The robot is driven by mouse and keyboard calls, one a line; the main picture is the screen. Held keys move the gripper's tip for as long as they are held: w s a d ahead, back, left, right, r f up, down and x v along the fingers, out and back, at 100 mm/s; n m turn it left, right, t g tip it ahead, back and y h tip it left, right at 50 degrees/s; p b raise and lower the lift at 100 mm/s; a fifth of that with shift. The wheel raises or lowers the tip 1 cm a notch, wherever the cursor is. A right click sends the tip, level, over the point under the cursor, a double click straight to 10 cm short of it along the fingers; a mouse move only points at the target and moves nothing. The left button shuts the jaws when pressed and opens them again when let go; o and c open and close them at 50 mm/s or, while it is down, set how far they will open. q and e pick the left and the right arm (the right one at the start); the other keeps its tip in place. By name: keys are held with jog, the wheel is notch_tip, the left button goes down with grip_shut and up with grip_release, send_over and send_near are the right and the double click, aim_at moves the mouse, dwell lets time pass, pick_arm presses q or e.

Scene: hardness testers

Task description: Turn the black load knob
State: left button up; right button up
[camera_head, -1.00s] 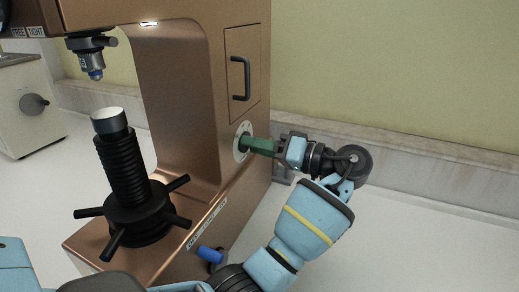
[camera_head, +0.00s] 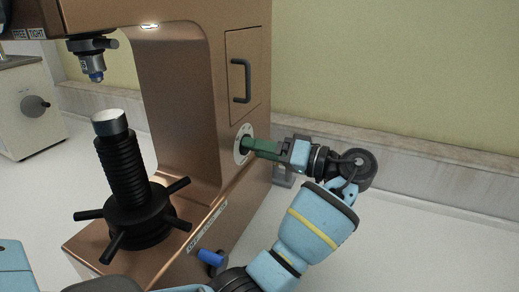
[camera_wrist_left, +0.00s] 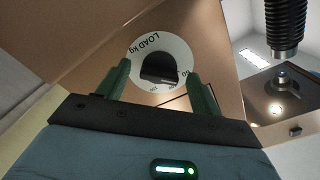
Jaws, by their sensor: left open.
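The black load knob (camera_wrist_left: 158,70) sits in the middle of a round white dial (camera_wrist_left: 176,50) marked "LOAD kg" in the left wrist view. In the head view the dial (camera_head: 239,153) is on the side of the copper-brown tester (camera_head: 212,60), and the green fingers hide the knob. My left gripper (camera_head: 252,147) points at the dial. In the left wrist view its green fingers (camera_wrist_left: 158,72) are open, one on each side of the knob, with gaps visible. I cannot tell how deep the fingertips reach over it. My right gripper is not in view.
A black handle (camera_head: 240,81) is on the panel above the dial. A black spindle with a spoked handwheel (camera_head: 138,213) stands at the tester's front. A blue-gripped lever (camera_head: 210,257) sticks out low. Another tester (camera_head: 25,110) is at left. The wall ledge (camera_head: 430,160) runs behind my arm.

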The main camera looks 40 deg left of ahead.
pick_arm(q)
jog(key=b+v, duration=0.1)
jog(key=v, duration=0.6)
jog(key=shift+s+d+f, duration=0.1)
dwell(0.5)
